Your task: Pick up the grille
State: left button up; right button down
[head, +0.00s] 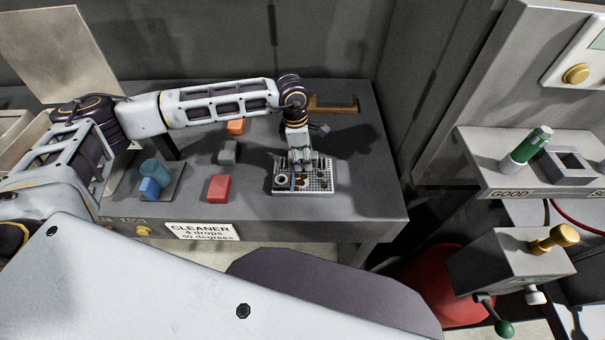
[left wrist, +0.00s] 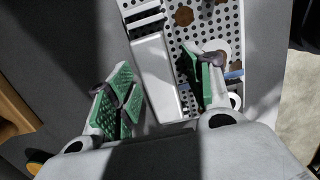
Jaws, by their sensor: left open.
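The grille appears to be the pale plate full of round holes (head: 318,187), lying flat on the grey table with brown spots on it. It also shows in the left wrist view (left wrist: 222,22), beside a raised pale bar (left wrist: 152,62). My left gripper (head: 301,164) points down over the plate, its arm coming in from the left. In the left wrist view the gripper (left wrist: 163,70) is open, its green-padded fingers on either side of the bar. One finger is over the holes, the other outside the plate. I cannot tell whether they touch. My right gripper is not in view.
A pale ring (head: 281,180) sits on the plate's left part. A brown wooden piece (head: 335,106) lies behind. The table's right side is clear.

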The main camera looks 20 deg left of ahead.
pick_arm(q)
jog(key=shift+c, duration=0.4)
grip_shut()
dwell(0.4)
